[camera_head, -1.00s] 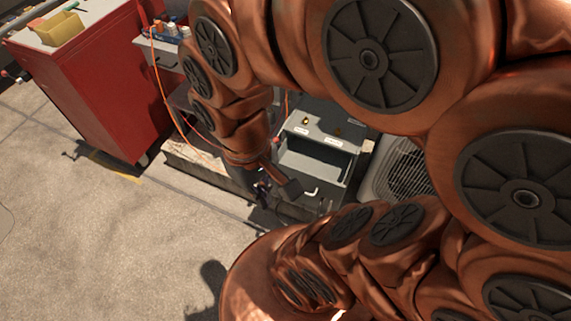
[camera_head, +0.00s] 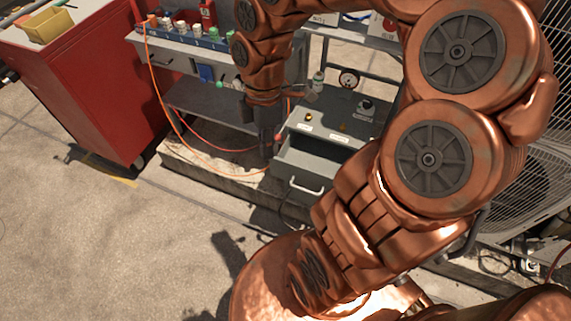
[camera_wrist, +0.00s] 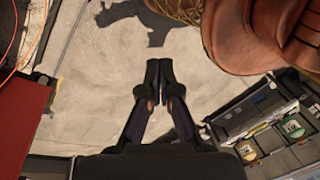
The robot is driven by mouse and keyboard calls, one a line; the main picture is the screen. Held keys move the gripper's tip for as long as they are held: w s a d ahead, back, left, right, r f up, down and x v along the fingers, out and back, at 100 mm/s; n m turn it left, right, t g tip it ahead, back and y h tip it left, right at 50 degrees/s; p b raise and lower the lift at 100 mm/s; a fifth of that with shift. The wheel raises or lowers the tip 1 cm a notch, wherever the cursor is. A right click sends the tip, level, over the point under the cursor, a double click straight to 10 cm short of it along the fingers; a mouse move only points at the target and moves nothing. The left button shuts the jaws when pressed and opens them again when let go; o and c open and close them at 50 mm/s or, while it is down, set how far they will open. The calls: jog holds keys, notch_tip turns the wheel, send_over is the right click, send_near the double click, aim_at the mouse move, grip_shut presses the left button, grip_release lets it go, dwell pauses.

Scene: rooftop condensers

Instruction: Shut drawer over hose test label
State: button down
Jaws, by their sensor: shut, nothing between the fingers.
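My gripper (camera_head: 268,147) points down just left of the drawer, apart from the handle as far as I can tell. In the wrist view my gripper (camera_wrist: 159,72) is shut and empty over pale ground.
A red cabinet (camera_head: 85,90) with a yellow bin (camera_head: 48,25) stands at the left. A grey bench (camera_head: 165,65) with bottles is behind, and an orange hose (camera_head: 165,100) hangs from it. A fan unit (camera_head: 525,165) is at the right. The front left floor is clear.

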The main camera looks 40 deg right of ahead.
jog(key=w+d+f+n+y+b, duration=0.1)
jog(key=w+d+f+n+b, duration=0.1)
jog(key=w+d+f+n, duration=0.4)
jog(key=n+b, duration=0.1)
jog(key=n, duration=0.2)
send_over(286, 162)
jog(key=s+a, duration=0.1)
jog(key=a, duration=0.1)
notch_tip(286, 162, down, 7)
jog(key=shift+y, duration=0.3)
jog(key=shift+d+f+p, duration=0.2)
jog(key=shift+f+p, duration=0.2)
jog(key=shift+f, duration=1.15)
jog(key=shift+d+f+p, duration=0.2)
jog(key=shift+f+p, duration=0.2)
jog(key=shift+f, duration=1.2)
jog(key=shift+d+f+p, duration=0.2)
jog(key=shift+f+p, duration=0.2)
jog(key=shift+f, duration=1.15)
jog(key=shift+w, duration=0.1)
